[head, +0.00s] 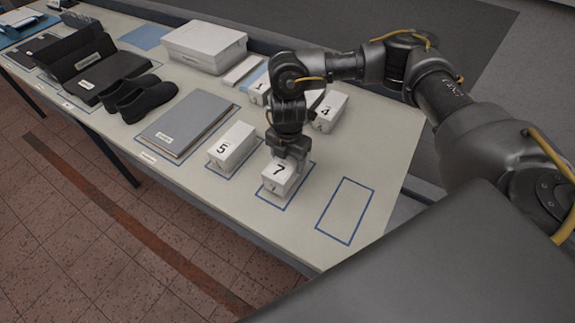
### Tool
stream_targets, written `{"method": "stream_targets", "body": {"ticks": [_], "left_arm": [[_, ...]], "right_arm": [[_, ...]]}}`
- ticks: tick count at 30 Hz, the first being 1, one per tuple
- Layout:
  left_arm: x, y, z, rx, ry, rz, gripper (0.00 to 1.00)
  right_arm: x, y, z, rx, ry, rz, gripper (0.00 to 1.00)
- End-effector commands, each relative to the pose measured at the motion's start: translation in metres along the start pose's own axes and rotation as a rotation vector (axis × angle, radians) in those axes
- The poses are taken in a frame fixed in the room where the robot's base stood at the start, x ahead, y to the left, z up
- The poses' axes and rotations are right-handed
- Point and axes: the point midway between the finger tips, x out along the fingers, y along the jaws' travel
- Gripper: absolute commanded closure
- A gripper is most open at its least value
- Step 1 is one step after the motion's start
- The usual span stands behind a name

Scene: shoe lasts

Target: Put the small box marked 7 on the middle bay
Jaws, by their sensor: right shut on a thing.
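The small white box marked 7 (277,178) is in or just over the middle blue-outlined bay (266,199), the one between the box marked 5 and an empty outline. I cannot tell whether its base touches the table. My right gripper (288,160) comes down from above and is shut on the far part of this box, hiding some of its top. My left gripper is not in view.
A white box marked 5 (232,146) stands in the left bay. The right bay (345,211) is empty. A box marked 4 (328,111) and other boxes stand behind my right arm. A grey folder (187,121) and black shoes (147,99) lie further left.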

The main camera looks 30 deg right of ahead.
Motion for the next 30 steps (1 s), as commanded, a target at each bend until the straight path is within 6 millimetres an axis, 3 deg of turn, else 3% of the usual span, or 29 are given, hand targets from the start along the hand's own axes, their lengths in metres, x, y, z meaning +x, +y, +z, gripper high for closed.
{"method": "stream_targets", "body": {"ticks": [5,13,26,27,30], "left_arm": [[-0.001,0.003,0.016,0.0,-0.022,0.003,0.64],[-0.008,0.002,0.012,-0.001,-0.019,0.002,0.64],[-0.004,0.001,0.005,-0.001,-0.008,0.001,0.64],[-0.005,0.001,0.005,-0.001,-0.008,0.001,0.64],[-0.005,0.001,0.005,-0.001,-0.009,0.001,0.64]], "right_arm": [[0.003,0.003,0.001,0.002,0.0,0.001,0.64],[0.034,0.005,0.002,0.003,0.001,-0.002,0.64],[0.041,0.005,0.003,0.001,-0.001,0.0,0.64],[0.041,0.005,0.003,0.001,-0.001,0.0,0.34],[0.041,0.005,0.003,0.001,-0.001,0.0,0.21]]}}
